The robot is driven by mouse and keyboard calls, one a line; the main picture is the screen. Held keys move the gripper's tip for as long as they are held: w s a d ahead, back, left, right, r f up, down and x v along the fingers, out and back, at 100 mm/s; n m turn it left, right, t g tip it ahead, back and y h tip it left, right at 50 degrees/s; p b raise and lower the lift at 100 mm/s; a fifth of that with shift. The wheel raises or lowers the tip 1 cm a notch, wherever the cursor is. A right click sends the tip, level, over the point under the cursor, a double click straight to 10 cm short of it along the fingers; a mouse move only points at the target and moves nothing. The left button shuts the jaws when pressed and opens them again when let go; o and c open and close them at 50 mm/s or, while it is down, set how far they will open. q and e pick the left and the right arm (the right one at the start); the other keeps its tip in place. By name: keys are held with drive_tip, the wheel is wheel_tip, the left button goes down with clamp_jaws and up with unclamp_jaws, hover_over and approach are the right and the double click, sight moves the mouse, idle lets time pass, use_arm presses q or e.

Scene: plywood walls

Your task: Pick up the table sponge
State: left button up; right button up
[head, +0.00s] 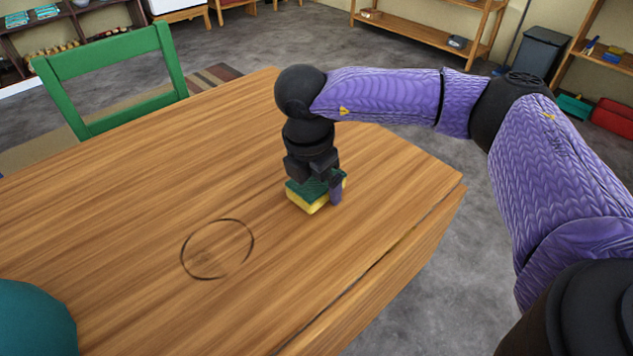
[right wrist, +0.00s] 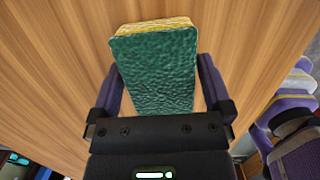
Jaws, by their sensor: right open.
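The table sponge (head: 308,199) is yellow with a green scouring side on top and lies on the wooden table. In the right wrist view the sponge (right wrist: 155,70) sits between the two fingers, its green face toward the camera. My right gripper (head: 322,190) points down over the sponge, with one finger in front of its right side. Part of the sponge is hidden under the gripper. My left gripper is not in view.
The wooden table (head: 130,200) is otherwise clear, with a dark ring mark (head: 217,249) on its top. A green chair (head: 115,80) stands at the far left side. Shelves and a dark bin (head: 542,52) stand beyond the table.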

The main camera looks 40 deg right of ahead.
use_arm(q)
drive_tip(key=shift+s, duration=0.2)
use_arm(e)
drive_tip(key=shift+c, duration=1.2)
drive_tip(key=c, duration=0.7)
drive_tip(key=shift+r, duration=0.1)
wheel_tip(320, 180, up, 10)
drive_tip(key=p, duration=0.4)
drive_tip(key=shift+p, duration=0.4)
drive_tip(key=shift+r, duration=0.25)
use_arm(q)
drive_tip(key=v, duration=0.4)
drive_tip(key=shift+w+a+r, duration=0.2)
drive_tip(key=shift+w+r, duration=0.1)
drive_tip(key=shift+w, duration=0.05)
